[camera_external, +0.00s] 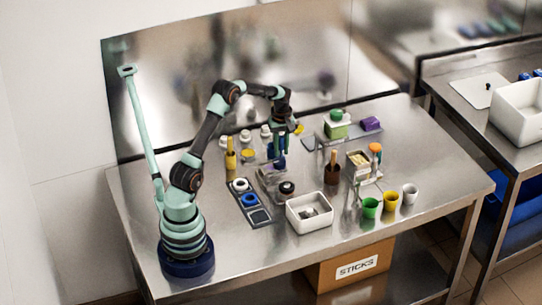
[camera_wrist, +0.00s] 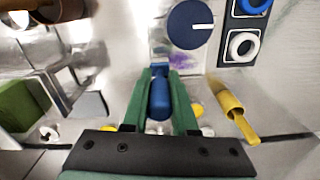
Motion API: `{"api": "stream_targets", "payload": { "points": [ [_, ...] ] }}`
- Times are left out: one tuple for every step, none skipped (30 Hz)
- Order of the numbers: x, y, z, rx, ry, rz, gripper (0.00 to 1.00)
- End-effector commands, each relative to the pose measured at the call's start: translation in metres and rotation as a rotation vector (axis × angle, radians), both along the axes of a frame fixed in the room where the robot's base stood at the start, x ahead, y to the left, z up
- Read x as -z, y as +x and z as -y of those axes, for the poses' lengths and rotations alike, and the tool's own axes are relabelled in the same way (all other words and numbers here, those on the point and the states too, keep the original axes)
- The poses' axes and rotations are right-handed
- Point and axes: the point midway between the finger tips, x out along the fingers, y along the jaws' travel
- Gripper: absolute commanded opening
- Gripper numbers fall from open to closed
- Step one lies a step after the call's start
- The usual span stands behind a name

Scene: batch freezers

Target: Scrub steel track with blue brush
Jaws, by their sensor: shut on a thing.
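My gripper (camera_external: 280,141) points down over the middle of the table, its green fingers shut on the blue brush (camera_external: 276,158). In the wrist view my gripper (camera_wrist: 160,92) shows the brush's blue handle (camera_wrist: 159,100) between the fingers; its bristles cannot be made out. The steel track (camera_external: 266,180) lies just below and in front of the brush. In the wrist view the track (camera_wrist: 163,45) runs ahead of the fingertips, with a purple smear on it. Whether the brush touches the track is unclear.
A yellow brush (camera_external: 231,157) and a black holder with rings (camera_external: 249,201) are to the left. A white bin (camera_external: 309,213) is in front.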

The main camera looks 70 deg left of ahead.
Motion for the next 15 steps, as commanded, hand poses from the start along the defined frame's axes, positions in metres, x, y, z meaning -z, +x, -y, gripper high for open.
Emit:
{"api": "stream_targets", "payload": {
  "points": [
    [0.001,0.005,0.0,0.001,0.0,0.0,0.0],
    [0.0,0.0,0.0,-0.001,-0.001,-0.001,0.0],
    [0.0,-0.004,0.0,-0.001,-0.001,-0.001,0.0],
    [0.0,-0.007,0.0,-0.001,-0.001,-0.002,0.0],
    [0.0,-0.01,0.0,-0.001,-0.001,-0.001,0.0],
    [0.0,-0.014,0.0,-0.001,-0.001,-0.001,0.0],
    [0.0,-0.017,0.0,-0.001,-0.001,-0.001,0.0],
    [0.0,-0.02,0.0,-0.001,-0.001,-0.002,0.0],
    [0.0,-0.023,0.0,-0.002,-0.001,-0.002,0.0],
    [0.0,-0.026,0.0,-0.002,-0.001,-0.002,0.0],
    [0.0,-0.029,0.0,-0.002,-0.001,-0.002,0.0],
    [0.0,-0.032,0.0,-0.002,-0.001,-0.001,0.0],
    [0.0,-0.035,0.0,-0.001,-0.001,-0.002,0.0],
    [0.0,-0.038,0.0,-0.001,-0.001,-0.002,0.0],
    [0.0,-0.042,0.0,-0.001,-0.002,-0.002,0.0]
  ]
}}
